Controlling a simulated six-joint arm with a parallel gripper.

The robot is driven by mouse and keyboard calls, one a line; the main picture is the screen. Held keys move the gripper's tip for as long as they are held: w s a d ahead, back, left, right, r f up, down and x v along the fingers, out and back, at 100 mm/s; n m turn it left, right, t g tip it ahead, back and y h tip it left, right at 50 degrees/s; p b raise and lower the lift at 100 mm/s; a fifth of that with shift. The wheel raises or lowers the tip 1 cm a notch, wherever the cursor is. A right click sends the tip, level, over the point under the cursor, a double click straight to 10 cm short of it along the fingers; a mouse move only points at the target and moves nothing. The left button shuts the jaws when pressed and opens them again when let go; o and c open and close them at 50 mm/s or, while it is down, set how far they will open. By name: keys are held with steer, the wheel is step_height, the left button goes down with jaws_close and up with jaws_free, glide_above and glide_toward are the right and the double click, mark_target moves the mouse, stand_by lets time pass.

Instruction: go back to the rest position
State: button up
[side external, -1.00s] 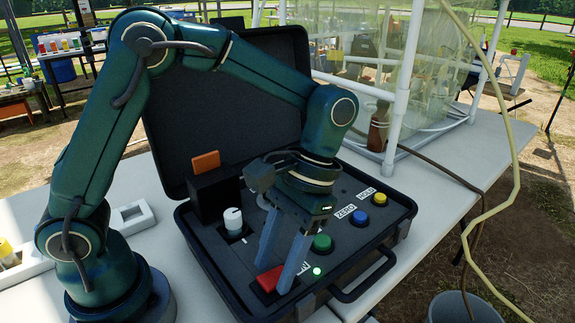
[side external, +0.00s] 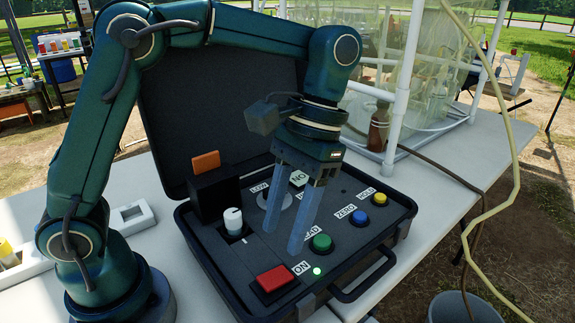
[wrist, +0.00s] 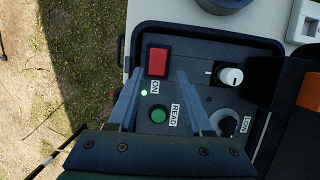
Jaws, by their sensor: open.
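My gripper (side external: 283,219) is open and empty, its two blue fingers pointing down above the panel of the black case (side external: 205,262). The fingers look clear of the controls. The red rocker switch (side external: 275,279) labelled ON lies below and in front of the fingers. A small green light (side external: 317,272) beside it is lit. In the wrist view the red switch (wrist: 157,61) shows beyond the fingertips, with the lit light (wrist: 143,94) and the green button (wrist: 158,115) between the fingers.
A white knob (side external: 233,221) and an orange-topped black block (side external: 206,162) stand at the panel's left. Blue (side external: 379,199) and yellow (side external: 358,217) buttons, colours partly uncertain, sit right. The raised lid (side external: 215,110) is behind my arm. A brown bottle (side external: 379,127) stands behind the case.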

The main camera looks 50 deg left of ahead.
steer(key=s+a+r+n+t, duration=0.1)
steer(key=s+a+r+t, duration=0.3)
steer(key=a+r, duration=0.1)
steer(key=a+f+t, duration=0.1)
steer(key=s+a+f+t, duration=0.1)
steer(key=t, duration=0.1)
steer(key=s+a+f+m+t, duration=0.1)
steer(key=f+t, duration=0.1)
steer(key=shift+s, duration=0.1)
stand_by(1.0)
